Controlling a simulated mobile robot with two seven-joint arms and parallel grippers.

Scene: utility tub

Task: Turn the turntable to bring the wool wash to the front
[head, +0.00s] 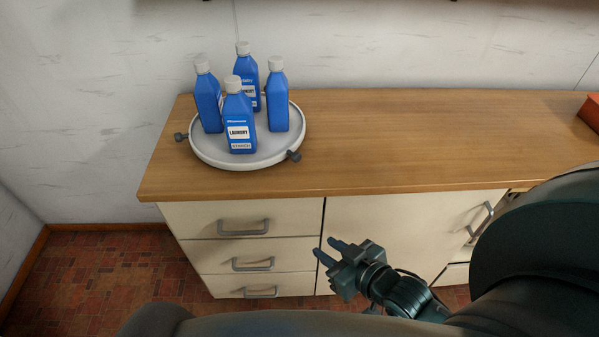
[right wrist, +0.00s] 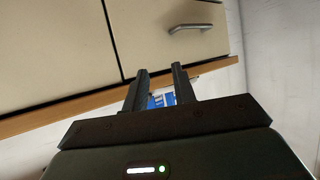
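The turntable (head: 268,155) is a round white tray with a raised rim, on the left part of the wooden counter. Several blue bottles with pale caps stand upright on it. The front bottle (head: 239,120) has a white label that seems to read "LAUNDRY", with a smaller line below. A left bottle (head: 208,103), a right bottle (head: 278,100) and a back bottle (head: 247,70) stand around it; I cannot tell which is wool wash. Dark knobs stick out at the rim's left (head: 180,137) and front right (head: 294,156). My right gripper (head: 329,249) is open and empty before the cabinet, below the counter edge.
The wooden counter (head: 420,135) is clear right of the turntable, up to an orange-red object (head: 591,112) at the far right. Its front edge overhangs cream drawers (head: 200,218) with grey handles. A wall stands close behind the turntable.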

